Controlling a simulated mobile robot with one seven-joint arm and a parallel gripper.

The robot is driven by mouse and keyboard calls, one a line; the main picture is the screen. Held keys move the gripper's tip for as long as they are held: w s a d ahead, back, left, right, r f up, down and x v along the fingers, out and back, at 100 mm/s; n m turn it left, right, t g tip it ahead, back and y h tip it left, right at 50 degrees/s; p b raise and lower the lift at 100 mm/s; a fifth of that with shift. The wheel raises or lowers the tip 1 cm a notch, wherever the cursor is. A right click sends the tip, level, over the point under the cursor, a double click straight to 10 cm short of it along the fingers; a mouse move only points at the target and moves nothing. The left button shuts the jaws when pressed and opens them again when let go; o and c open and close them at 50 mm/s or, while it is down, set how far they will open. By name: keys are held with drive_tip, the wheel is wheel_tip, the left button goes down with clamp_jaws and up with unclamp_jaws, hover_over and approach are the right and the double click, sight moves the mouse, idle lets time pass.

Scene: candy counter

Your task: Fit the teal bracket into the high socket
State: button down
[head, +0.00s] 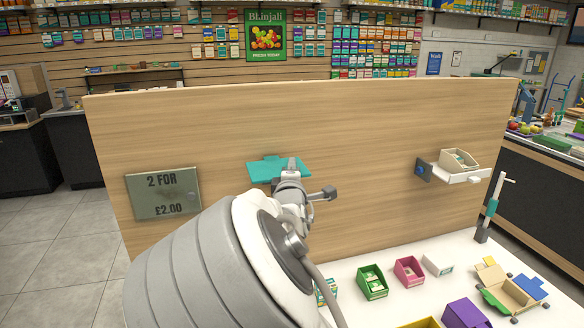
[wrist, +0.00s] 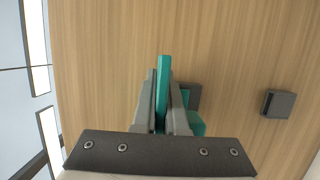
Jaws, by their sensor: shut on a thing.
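The teal bracket (head: 262,170) is a flat plate held level in front of the upright wooden panel, left of its middle. My gripper (head: 291,165) is shut on it; in the wrist view the bracket (wrist: 163,75) stands edge-on between the fingers (wrist: 162,95). A dark grey block (wrist: 195,92), seemingly the high socket, sits on the panel close to the bracket, partly hidden by a finger and teal material. A second dark block (wrist: 278,103) sits farther right in that view, apart from the bracket. I cannot tell whether the bracket touches a socket.
The wooden panel (head: 350,130) carries a price sign (head: 163,193) at left and a shelf (head: 462,176) with a cream box (head: 460,160) at right. Green (head: 372,282) and pink (head: 409,271) boxes stand on the white counter below. My arm hides part of the panel.

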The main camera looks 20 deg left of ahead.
drive_tip(key=shift+f+b, duration=0.5)
drive_tip(key=shift+f, duration=0.25)
drive_tip(key=c, duration=0.9)
unclamp_jaws()
drive_tip(key=shift+s, duration=0.1)
drive_tip(key=p+v, duration=0.1)
drive_tip(key=v, duration=1.6)
drive_tip(key=shift+s+p, duration=0.1)
drive_tip(key=shift+p, duration=0.2)
